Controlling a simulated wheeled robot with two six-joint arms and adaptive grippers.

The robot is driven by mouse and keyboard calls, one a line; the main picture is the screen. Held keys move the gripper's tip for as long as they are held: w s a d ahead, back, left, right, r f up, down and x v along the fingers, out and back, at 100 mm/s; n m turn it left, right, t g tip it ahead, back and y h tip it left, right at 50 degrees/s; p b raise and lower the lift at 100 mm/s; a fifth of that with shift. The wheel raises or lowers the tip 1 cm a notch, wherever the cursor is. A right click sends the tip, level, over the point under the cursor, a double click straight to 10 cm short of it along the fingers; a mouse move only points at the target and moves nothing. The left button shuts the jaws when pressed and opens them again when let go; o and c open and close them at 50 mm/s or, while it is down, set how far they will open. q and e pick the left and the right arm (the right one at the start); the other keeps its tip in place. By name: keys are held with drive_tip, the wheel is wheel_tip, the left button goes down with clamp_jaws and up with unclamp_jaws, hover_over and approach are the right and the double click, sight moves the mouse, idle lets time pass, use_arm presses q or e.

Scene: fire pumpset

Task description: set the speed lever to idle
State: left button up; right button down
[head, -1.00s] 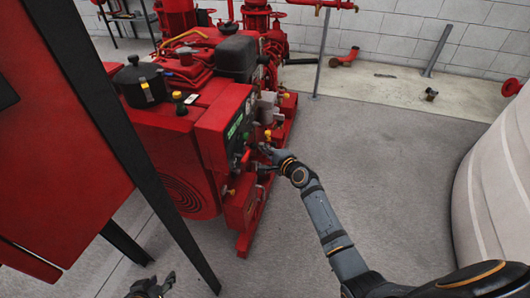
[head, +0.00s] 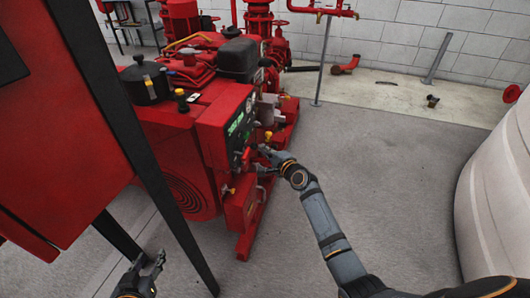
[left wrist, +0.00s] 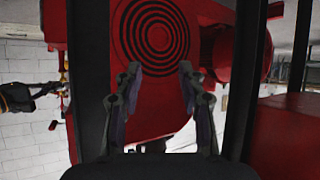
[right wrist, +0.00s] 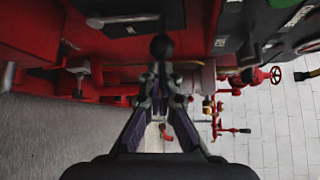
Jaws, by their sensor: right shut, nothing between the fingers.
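The red pump engine (head: 165,125) has a dark control panel with green lettering (head: 238,123) on its right side. My right gripper (head: 264,160) is at this side, just below and right of the panel. In the right wrist view its fingers (right wrist: 161,80) are shut, with nothing held. A black round knob (right wrist: 161,47) shows just beyond the fingertips and may be the speed lever's end. I cannot tell whether they touch. My left gripper (head: 152,268) is low at the left, open and empty. In the left wrist view its fingers (left wrist: 158,72) are apart before the red engine end.
A red cabinet (head: 60,140) on dark legs (head: 165,180) stands at the left near my left gripper. A large pale tank (head: 500,190) stands at the right. The grey floor (head: 390,170) between the engine and tank is clear.

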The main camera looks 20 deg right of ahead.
use_arm(q)
drive_tip(key=shift+r+t, duration=0.3)
drive_tip(key=shift+r, duration=0.1)
drive_tip(key=shift+s, duration=0.2)
